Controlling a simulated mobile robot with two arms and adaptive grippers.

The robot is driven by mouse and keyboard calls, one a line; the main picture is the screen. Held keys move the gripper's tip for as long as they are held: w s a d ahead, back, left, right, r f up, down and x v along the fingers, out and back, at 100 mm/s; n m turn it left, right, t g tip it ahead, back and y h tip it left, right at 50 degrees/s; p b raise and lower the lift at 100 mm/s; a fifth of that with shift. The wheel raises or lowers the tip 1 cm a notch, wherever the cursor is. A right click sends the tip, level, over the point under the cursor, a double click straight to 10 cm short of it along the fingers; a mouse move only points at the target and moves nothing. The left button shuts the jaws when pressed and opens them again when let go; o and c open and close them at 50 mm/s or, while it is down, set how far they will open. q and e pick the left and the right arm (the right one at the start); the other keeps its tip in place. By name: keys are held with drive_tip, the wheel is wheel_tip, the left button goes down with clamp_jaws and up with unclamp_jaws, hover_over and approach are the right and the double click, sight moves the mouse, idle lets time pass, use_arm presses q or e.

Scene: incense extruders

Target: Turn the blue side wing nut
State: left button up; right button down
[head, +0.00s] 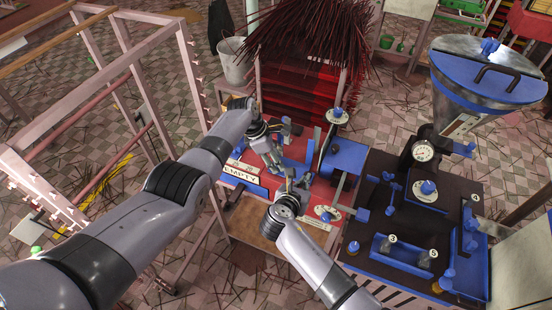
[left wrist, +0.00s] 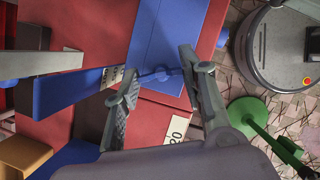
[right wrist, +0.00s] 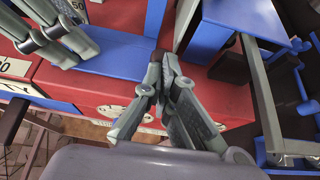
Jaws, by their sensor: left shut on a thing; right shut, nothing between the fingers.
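The blue wing nut (left wrist: 162,74) shows in the left wrist view beside a blue plate (left wrist: 165,35). My left gripper (left wrist: 163,84) has a finger at each end of it and is shut on it. In the head view my left gripper (head: 277,160) is over the red table by the EMPTY label, and the nut cannot be made out there. My right gripper (head: 290,184) is close in front of it, over the same table. In the right wrist view the right gripper's fingertips (right wrist: 163,62) meet with nothing between them, and the left gripper's fingers (right wrist: 55,38) show at the upper left.
The red table (head: 296,205) carries blue extruder parts close to both grippers. A dark machine table with a blue-lidded hopper (head: 485,75) stands at the right. A rack of dark red sticks (head: 310,35) stands behind. A pink frame (head: 130,55) stands at the left.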

use_arm(q)
drive_tip(key=o, duration=1.2)
drive_tip(key=shift+c, duration=0.2)
drive_tip(key=shift+n, duration=0.3)
drive_tip(key=shift+f+n+t, duration=0.1)
drive_tip(key=shift+n+t, duration=0.2)
drive_tip(key=n, duration=0.2)
drive_tip(key=n+t+y, duration=0.1)
drive_tip(key=n, duration=0.1)
drive_tip(key=shift+s+n+t, duration=0.2)
drive_tip(key=shift+n+t, duration=0.1)
drive_tip(key=shift+r+n, duration=0.3)
drive_tip(key=shift+r, duration=0.15)
drive_tip(key=v, duration=1.1)
drive_tip(key=shift+s+a, duration=0.1)
drive_tip(key=shift+s, duration=0.05)
